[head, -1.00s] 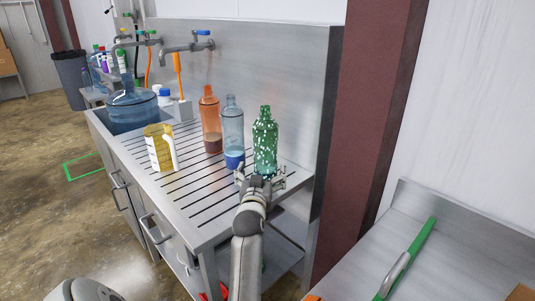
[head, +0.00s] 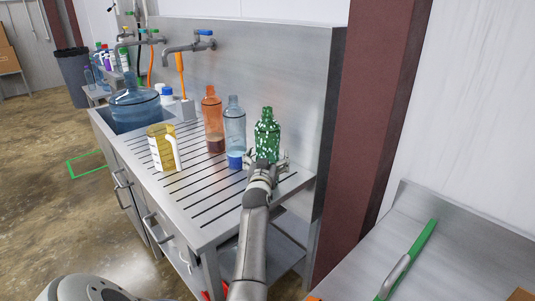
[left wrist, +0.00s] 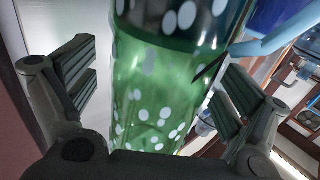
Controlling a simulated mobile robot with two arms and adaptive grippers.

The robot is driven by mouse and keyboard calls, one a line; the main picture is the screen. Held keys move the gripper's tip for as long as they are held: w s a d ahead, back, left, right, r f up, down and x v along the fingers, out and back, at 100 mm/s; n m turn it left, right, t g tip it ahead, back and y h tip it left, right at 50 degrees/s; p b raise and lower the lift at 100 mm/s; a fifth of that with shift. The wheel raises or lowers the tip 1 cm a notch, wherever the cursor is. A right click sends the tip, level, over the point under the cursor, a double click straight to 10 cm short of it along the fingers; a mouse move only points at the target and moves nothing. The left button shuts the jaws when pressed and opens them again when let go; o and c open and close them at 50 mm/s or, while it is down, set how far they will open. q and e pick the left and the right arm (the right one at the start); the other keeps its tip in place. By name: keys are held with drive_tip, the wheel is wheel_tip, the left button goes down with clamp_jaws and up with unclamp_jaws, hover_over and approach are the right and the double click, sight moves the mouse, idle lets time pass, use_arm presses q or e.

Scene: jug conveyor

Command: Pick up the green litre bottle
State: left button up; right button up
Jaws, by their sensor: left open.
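The green litre bottle (head: 267,132), with white spots, stands upright at the right end of the slatted drainboard. My left gripper (head: 265,165) is at its lower part, and the arm hides the bottle's base in the head view. In the left wrist view the green bottle (left wrist: 160,85) fills the space between the open fingers of the left gripper (left wrist: 160,90). A gap shows between the left finger and the bottle; whether the right finger touches it I cannot tell. My right gripper is not in view.
A blue bottle (head: 235,135) stands close left of the green one, with an orange bottle (head: 213,120) beyond it. A yellow jug (head: 163,148) stands on the front left of the drainboard (head: 205,192). The steel backsplash (head: 290,80) rises behind the bottles.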

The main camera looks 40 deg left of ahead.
sight(260, 136)
use_arm(q)
drive_tip(key=c, duration=1.4)
drive_tip(key=shift+r, duration=0.1)
drive_tip(key=shift+r, duration=0.45)
wheel_tip(260, 136, up, 2)
drive_tip(key=shift+r+b, duration=0.2)
drive_tip(key=shift+b, duration=0.3)
drive_tip(key=s+r, duration=0.2)
drive_tip(key=r, duration=0.1)
drive_tip(key=s+d+r, duration=0.1)
drive_tip(key=s+r, duration=0.1)
drive_tip(key=s, duration=0.1)
drive_tip(key=shift+d+r, duration=0.15)
drive_tip(key=shift+r, duration=0.25)
drive_tip(key=s+r, duration=0.1)
drive_tip(key=s, duration=0.2)
drive_tip(key=s+d+r, duration=0.1)
drive_tip(key=s, duration=0.1)
drive_tip(key=s+d+r+b, duration=0.1)
drive_tip(key=s+r, duration=0.1)
drive_tip(key=s, duration=0.1)
drive_tip(key=shift+s+d, duration=0.15)
drive_tip(key=shift+s, duration=0.15)
drive_tip(key=shift+f, duration=0.1)
